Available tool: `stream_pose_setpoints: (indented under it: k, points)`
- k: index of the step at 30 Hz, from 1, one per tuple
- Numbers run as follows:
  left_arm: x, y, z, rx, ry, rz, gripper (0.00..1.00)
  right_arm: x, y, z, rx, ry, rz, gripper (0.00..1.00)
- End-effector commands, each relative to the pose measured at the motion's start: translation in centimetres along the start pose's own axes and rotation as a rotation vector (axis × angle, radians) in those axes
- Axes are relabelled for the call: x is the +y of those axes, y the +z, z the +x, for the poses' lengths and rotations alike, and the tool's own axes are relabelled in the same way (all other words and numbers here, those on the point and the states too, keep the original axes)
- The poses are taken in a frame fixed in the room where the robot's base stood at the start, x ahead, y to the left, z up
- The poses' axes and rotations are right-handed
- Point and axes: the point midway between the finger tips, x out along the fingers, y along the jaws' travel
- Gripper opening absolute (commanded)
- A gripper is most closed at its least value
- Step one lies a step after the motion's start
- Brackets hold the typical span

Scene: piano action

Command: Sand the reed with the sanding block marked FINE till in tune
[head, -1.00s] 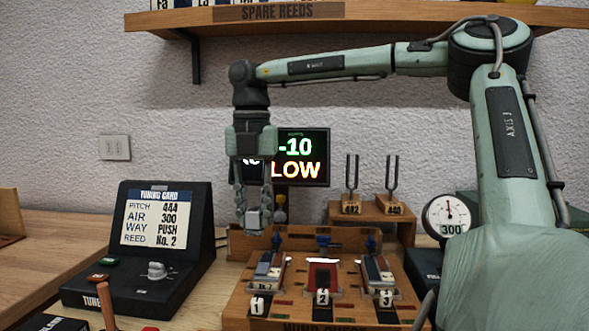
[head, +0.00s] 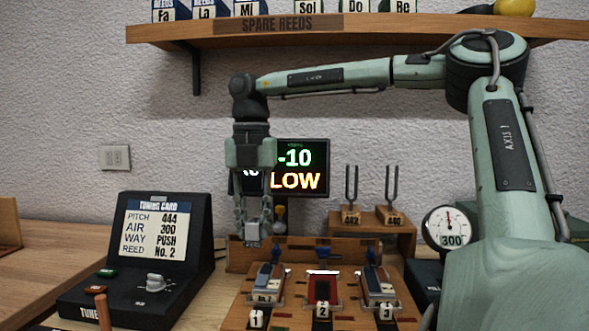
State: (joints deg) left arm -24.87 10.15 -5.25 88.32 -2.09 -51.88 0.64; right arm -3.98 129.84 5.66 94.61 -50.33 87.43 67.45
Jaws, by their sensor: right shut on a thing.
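My right gripper (head: 252,228) hangs down over the back left of the wooden reed bench (head: 293,318). It is shut on a small grey block (head: 253,236); no marking on the block is readable. The bench has three numbered stations; reed station 2 (head: 322,287) is red and in the middle. The block is apart from it, behind and to the left. The tuning card (head: 160,229) reads pitch 444, air 300, way push, reed No. 2. The screen (head: 302,168) reads -10 LOW, partly hidden by my gripper. My left gripper is not in view.
Two tuning forks (head: 351,190) stand on a wooden block behind the bench. A gauge (head: 450,227) reading 300 is at the right. The dark console (head: 128,290) with knobs stands left. A spare reeds shelf (head: 340,30) spans above my right arm.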

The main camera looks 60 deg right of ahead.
Motion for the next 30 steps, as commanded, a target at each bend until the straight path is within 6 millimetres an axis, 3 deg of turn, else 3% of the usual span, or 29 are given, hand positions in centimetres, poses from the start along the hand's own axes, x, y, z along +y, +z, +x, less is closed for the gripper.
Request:
stream_pose_setpoints:
  k: [17, 30]
  points:
    - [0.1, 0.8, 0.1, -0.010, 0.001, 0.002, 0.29, 0.0, 0.0, 0.0, 0.000, 0.000, 0.000, 0.00]
    - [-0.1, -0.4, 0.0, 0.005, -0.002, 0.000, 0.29, 0.0, 0.0, 0.0, 0.000, 0.000, 0.000, 0.00]
